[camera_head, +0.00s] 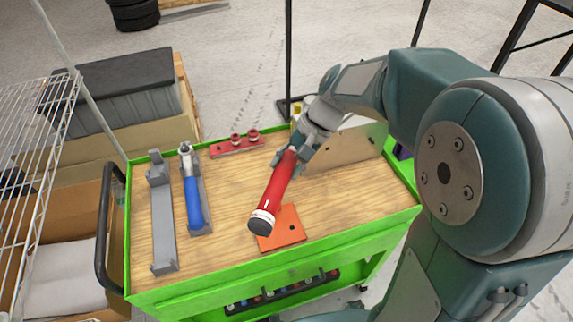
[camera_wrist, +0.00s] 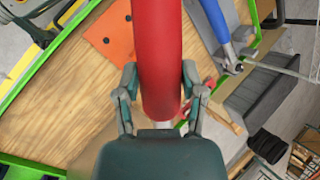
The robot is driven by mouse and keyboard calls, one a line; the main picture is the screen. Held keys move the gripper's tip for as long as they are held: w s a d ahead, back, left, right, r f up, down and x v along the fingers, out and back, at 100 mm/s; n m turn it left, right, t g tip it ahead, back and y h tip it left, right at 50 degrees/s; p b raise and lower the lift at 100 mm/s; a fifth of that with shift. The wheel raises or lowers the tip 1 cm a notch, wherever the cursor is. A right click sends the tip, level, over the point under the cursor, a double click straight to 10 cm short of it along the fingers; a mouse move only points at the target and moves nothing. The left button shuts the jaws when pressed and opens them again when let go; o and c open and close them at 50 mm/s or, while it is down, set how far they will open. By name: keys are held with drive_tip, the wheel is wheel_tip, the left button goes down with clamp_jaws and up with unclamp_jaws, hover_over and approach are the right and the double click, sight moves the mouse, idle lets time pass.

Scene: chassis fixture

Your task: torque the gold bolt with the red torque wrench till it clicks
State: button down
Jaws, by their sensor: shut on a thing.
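The red torque wrench (camera_head: 274,190) is held by its handle in my gripper (camera_head: 290,160), tilted above the wooden cart top, its dark butt end toward the front. In the wrist view the red handle (camera_wrist: 158,45) runs up between the two fingers of my gripper (camera_wrist: 160,82). The wrench's head is hidden behind my gripper and wrist.
A blue-handled wrench (camera_head: 193,200) lies in a grey holder, with an empty grey holder (camera_head: 162,225) to its left. A red rack (camera_head: 228,149) is at the back. An orange plate (camera_head: 284,235) lies near the front. The green cart rim (camera_head: 300,262) edges the top.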

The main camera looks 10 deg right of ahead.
drive_tip(key=shift+r, duration=0.5)
drive_tip(key=shift+r, duration=2.35)
drive_tip(key=shift+s, duration=0.1)
